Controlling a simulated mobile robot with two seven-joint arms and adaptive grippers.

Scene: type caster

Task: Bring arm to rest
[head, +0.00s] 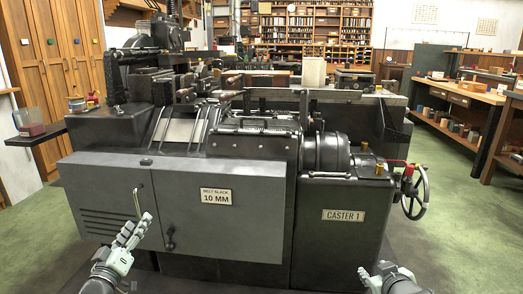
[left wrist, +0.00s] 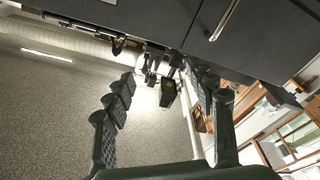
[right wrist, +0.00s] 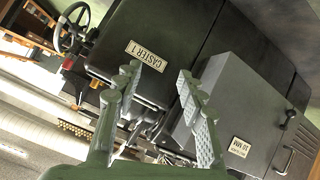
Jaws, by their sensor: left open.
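My left gripper (head: 138,229) is raised in front of the machine's grey lower-left panel, near a vertical door handle (head: 137,203). Whether it touches the handle cannot be told from the head view. In the left wrist view its fingers (left wrist: 159,75) are spread with nothing between them. My right gripper (head: 384,276) is low at the bottom edge of the head view, in front of the dark cabinet labelled CASTER 1 (head: 343,215). In the right wrist view its fingers (right wrist: 160,72) are apart and empty. Most of both arms is out of view.
The type-casting machine (head: 250,150) fills the middle, with a grey cabinet door (head: 230,225) labelled 10 MM. A handwheel (head: 415,192) sticks out at its right. Wooden lockers (head: 50,60) stand left, and a workbench (head: 465,95) stands right. Green floor (head: 460,245) at right is clear.

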